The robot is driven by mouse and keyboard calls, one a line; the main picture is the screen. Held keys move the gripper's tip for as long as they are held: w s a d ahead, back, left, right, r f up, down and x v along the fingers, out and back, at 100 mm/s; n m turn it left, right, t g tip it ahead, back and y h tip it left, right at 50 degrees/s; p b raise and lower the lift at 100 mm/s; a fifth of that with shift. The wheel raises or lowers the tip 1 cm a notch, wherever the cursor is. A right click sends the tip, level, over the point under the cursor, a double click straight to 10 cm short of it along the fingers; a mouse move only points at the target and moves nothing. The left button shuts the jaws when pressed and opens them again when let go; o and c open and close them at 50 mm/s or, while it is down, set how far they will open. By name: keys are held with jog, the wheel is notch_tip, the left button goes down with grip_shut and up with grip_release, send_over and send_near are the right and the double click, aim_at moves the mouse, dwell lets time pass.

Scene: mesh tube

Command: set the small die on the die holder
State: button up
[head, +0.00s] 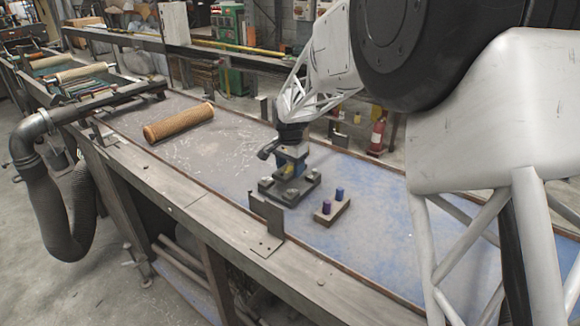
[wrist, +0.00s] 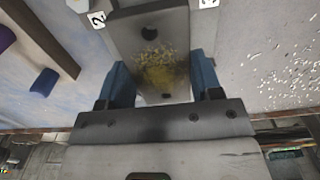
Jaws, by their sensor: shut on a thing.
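In the head view my gripper (head: 290,170) points down just above a dark, low fixture (head: 270,187) with pale studs, apparently the die holder. In the wrist view the blue fingers (wrist: 163,85) stand on either side of a grey block (wrist: 130,30) with yellow speckling and dark holes, apparently the small die. My gripper is shut on it. The block's lower end is hidden by the gripper body. I cannot tell whether it touches the fixture. White labels, one reading "2", show beside the block in the wrist view.
A small wooden block (head: 325,218) with purple and blue pegs stands just right of the fixture. An orange-brown mesh tube (head: 179,122) lies farther back to the left. An upright metal bracket (head: 267,217) stands at the bench's front edge. The blue bench top (head: 375,240) is clear to the right.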

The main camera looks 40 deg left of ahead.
jog(key=shift+f, duration=1.6)
dwell(2.6)
jog(key=o, duration=1.4)
jog(key=shift+f, duration=0.1)
jog(key=shift+r, duration=3.95)
